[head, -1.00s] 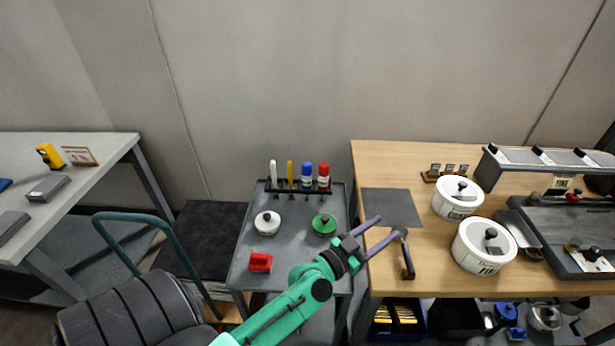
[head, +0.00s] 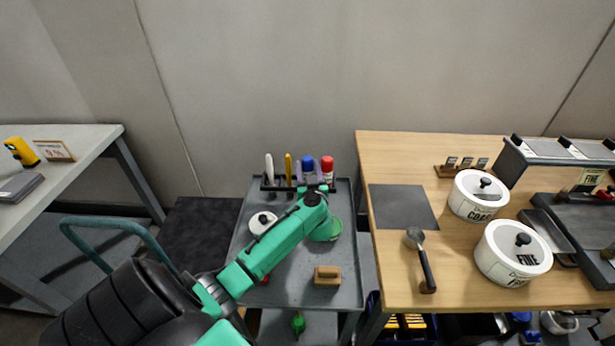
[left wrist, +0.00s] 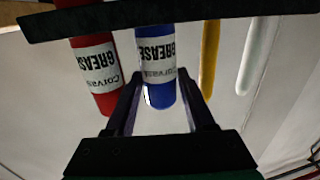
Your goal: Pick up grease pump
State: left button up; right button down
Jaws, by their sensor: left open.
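A blue grease tube (head: 308,163) and a red grease tube (head: 327,168) stand upright in a dark rack (head: 335,186) at the back of the grey cart. Both labels read "GREASE" in the left wrist view, where the blue tube (left wrist: 160,92) and red tube (left wrist: 102,85) show large. My left gripper (head: 307,172) is open at the rack, in front of the blue tube. In the left wrist view its fingers (left wrist: 160,85) lie on either side of the blue tube, with gaps showing; contact cannot be made out. My right gripper is not in view.
A yellow stick (head: 289,168) and a white stick (head: 269,167) share the rack. The wooden table (head: 385,282) stands right.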

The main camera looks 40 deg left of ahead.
pick_arm(q)
jog(key=x, duration=0.3)
jog(key=shift+r+b, duration=0.25)
jog(key=shift+b, duration=0.05)
jog(key=shift+w+a+f, duration=0.1)
jog(key=shift+w+a, duration=0.2)
grip_shut()
